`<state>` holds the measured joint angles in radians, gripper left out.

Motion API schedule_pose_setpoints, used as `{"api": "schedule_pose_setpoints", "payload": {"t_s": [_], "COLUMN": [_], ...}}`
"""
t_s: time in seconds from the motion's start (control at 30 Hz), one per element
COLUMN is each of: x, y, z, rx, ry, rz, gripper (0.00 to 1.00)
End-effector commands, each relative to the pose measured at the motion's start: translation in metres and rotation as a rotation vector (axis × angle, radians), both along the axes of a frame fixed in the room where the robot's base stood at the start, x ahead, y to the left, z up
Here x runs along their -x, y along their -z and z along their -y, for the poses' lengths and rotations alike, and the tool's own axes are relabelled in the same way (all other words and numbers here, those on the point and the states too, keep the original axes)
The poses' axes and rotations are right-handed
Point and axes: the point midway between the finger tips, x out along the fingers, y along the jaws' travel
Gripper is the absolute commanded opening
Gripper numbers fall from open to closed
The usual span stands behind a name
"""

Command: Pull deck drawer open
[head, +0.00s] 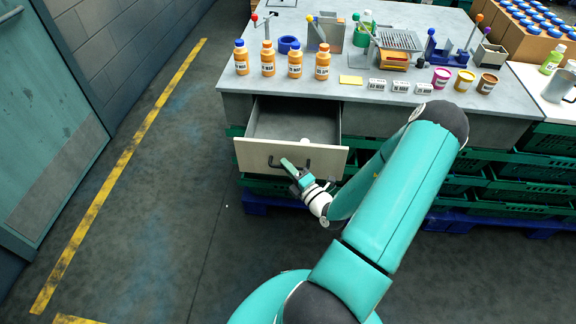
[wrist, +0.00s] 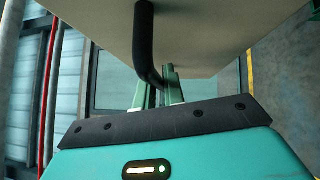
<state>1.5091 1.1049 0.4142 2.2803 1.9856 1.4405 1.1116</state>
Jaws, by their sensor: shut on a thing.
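The deck drawer (head: 262,158) under the grey table stands pulled out, and its inside shows from above. A small white thing (head: 305,141) lies in it near the right side. The drawer's cream front carries a dark bar handle (head: 308,162). My gripper (head: 287,164) is at the handle, shut on it. In the wrist view, the black handle (wrist: 146,40) runs down from the cream front (wrist: 215,35) to between the fingers of my gripper (wrist: 158,88). My arm comes in from the lower right.
The table (head: 370,88) above holds a row of orange bottles (head: 268,62), pots and small labelled boxes. Green crates (head: 500,185) on a blue pallet (head: 460,222) stand below right. The floor left of the drawer is clear up to a yellow line (head: 130,160).

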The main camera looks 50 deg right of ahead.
Motion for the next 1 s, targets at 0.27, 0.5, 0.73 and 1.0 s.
{"api": "schedule_pose_setpoints", "payload": {"t_s": [0.27, 0.5, 0.73, 1.0], "x": [0.0013, 0.0010, 0.0015, 0.0052], "y": [0.0001, 0.0001, -0.0001, 0.0003], "z": [0.0000, 0.0003, -0.0009, -0.0027], "rx": [0.001, 0.001, 0.001, 0.001], "ry": [0.003, 0.003, 0.002, 0.002], "rz": [0.000, 0.000, 0.000, 0.000], "gripper": [0.00, 0.00, 0.33, 0.33]}}
